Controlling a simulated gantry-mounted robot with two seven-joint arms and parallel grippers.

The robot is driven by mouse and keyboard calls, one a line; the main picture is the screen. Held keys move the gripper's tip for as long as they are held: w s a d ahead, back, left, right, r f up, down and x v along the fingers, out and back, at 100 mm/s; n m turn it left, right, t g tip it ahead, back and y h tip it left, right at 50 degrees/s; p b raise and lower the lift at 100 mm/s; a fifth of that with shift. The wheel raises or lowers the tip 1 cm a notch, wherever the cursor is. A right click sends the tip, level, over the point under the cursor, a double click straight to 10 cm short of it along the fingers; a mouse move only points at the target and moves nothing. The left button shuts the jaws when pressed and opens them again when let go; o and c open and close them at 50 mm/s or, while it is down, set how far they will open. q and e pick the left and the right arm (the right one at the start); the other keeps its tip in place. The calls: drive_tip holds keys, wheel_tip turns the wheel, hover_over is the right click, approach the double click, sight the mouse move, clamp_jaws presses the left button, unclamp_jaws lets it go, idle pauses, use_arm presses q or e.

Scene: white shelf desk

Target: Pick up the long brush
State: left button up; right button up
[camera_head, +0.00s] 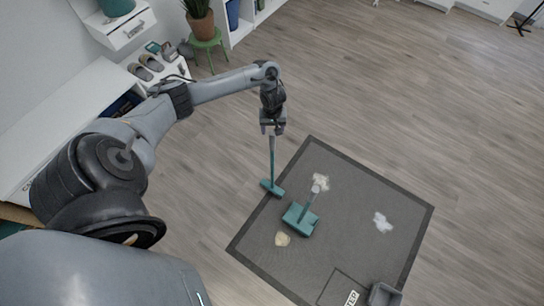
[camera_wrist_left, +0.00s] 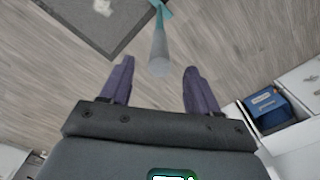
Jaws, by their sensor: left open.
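The long brush (camera_head: 272,165) stands nearly upright, its teal head (camera_head: 272,188) on the floor at the mat's left edge. Its thin handle rises to my left gripper (camera_head: 272,129). In the left wrist view the grey top of the brush handle (camera_wrist_left: 158,56) is at the level of the two open fingertips, between them, with a gap on each side. The fingers are not closed on it. The brush's lower part is partly cut off at the top of that view. My right gripper is not in view.
A dark mat (camera_head: 345,225) bears whitish spills (camera_head: 382,222) and a teal dustpan (camera_head: 299,219) with an upright handle. A grey object (camera_head: 383,294) is at the mat's lower right. A plant (camera_head: 200,22) on a green stool is at the back. The wooden floor at right is clear.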

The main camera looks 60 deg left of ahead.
sight(272, 135)
use_arm(q)
drive_tip(key=shift+f, duration=0.9)
drive_tip(key=f+b, duration=0.2)
drive_tip(key=f, duration=0.1)
drive_tip(key=f+b, duration=0.1)
drive_tip(key=shift+w+a+f, duration=0.15)
drive_tip(key=shift+a, duration=0.2)
drive_tip(key=shift+f, duration=0.4)
drive_tip(key=shift+r, duration=0.1)
clamp_jaws()
